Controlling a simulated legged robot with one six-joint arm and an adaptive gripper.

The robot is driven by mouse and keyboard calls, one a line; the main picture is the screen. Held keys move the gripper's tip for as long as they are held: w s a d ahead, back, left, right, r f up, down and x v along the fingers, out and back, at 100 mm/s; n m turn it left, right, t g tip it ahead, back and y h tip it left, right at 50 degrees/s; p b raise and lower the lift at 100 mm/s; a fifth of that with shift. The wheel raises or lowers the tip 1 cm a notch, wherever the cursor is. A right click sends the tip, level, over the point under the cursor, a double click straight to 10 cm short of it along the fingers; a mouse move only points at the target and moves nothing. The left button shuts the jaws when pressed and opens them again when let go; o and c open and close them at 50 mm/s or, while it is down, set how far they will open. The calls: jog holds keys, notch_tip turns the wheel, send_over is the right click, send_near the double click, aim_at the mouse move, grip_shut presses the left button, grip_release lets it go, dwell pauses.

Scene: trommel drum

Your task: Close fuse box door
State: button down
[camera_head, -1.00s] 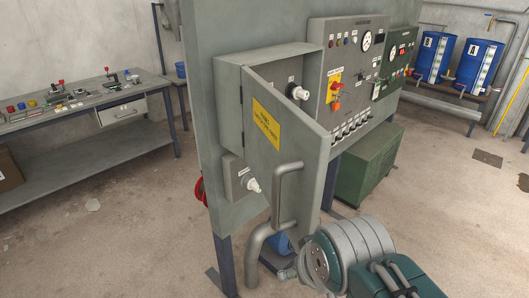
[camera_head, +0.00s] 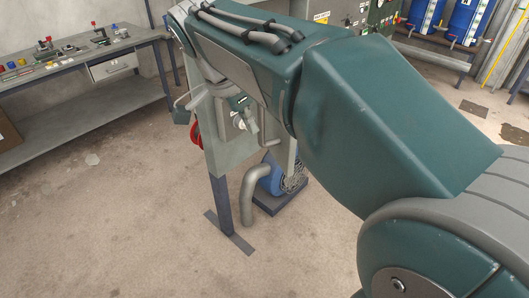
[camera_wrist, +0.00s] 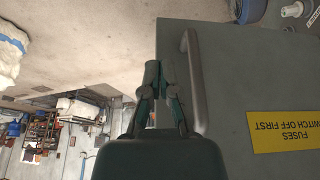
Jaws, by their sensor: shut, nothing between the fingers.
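The fuse box door (camera_wrist: 235,85) is a grey-green panel filling the right of the wrist view. Its yellow label (camera_wrist: 283,132) appears upside down. A grey bar handle (camera_wrist: 194,82) stands near the door's left edge. My gripper (camera_wrist: 153,74) is shut and empty, just left of the handle and overlapping the door edge in the picture. I cannot tell whether it touches the door. In the head view my arm covers most of the fuse box and its door, so the door's angle is hidden there.
A workbench (camera_head: 125,46) with small parts stands at the left. A grey pipe (camera_head: 249,190) and blue pump (camera_head: 272,180) sit under the panel beside its post (camera_head: 221,205). Blue tanks (camera_head: 465,18) stand at the back right. The floor at front left is clear.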

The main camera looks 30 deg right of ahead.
jog(key=a+m, duration=0.1)
jog(key=a, duration=0.1)
send_near(287, 160)
notch_tip(287, 160, down, 5)
jog(key=shift+d+m, duration=0.3)
jog(key=shift+d, duration=0.45)
jog(key=shift+d, duration=0.1)
